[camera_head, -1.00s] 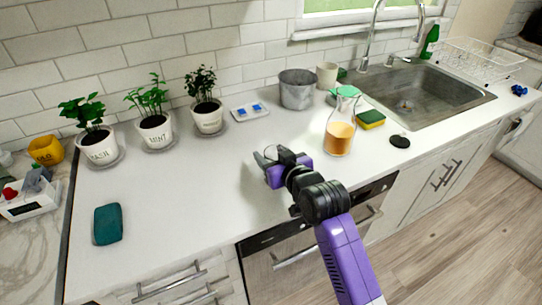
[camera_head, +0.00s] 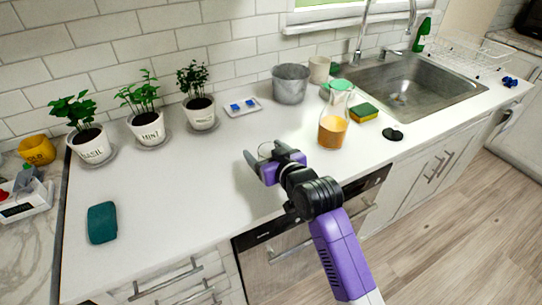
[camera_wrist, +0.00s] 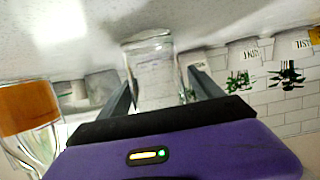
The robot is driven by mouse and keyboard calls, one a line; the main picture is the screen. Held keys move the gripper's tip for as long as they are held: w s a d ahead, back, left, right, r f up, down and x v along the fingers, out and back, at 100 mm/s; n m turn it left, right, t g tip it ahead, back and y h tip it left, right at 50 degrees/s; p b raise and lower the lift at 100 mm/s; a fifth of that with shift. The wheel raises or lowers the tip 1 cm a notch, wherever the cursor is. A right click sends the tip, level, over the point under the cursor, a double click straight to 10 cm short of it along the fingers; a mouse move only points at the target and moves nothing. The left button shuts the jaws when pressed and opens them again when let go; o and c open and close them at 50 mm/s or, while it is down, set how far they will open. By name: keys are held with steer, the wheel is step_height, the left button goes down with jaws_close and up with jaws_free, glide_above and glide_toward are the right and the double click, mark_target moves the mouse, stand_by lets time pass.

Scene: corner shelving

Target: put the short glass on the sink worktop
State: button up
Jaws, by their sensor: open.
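The short glass (camera_wrist: 152,75) is clear and stands on the white worktop (camera_head: 190,190). The wrist view is upside down and shows it between my two fingers. In the head view only a faint part of the glass (camera_head: 266,149) shows at my gripper. My gripper (camera_head: 262,160) is open, with one finger on each side of the glass; I cannot tell whether either touches it. The sink (camera_head: 440,112) is at the right, set into the same worktop.
A carafe of orange drink (camera_head: 332,131) stands right of my gripper, with a sponge (camera_head: 364,113) and a black disc (camera_head: 393,135) beyond. A grey pot (camera_head: 291,86) and a cup (camera_head: 319,70) stand behind. Potted herbs (camera_head: 147,128) line the wall. The worktop's left middle is clear.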

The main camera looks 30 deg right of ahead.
steer(key=v, duration=1.2)
steer(key=shift+b, duration=0.35)
steer(key=s+a+f+m, duration=0.15)
steer(key=s+f, duration=0.25)
steer(key=s, duration=0.5)
steer(key=s+a+f+n, duration=0.1)
steer(key=s+a+f, duration=0.1)
steer(key=s+f, duration=0.45)
steer(key=a+v, duration=0.1)
steer(key=v, duration=2)
steer(key=shift+s+a+f, duration=0.15)
steer(key=shift+s+f, duration=0.05)
steer(key=shift+f, duration=0.1)
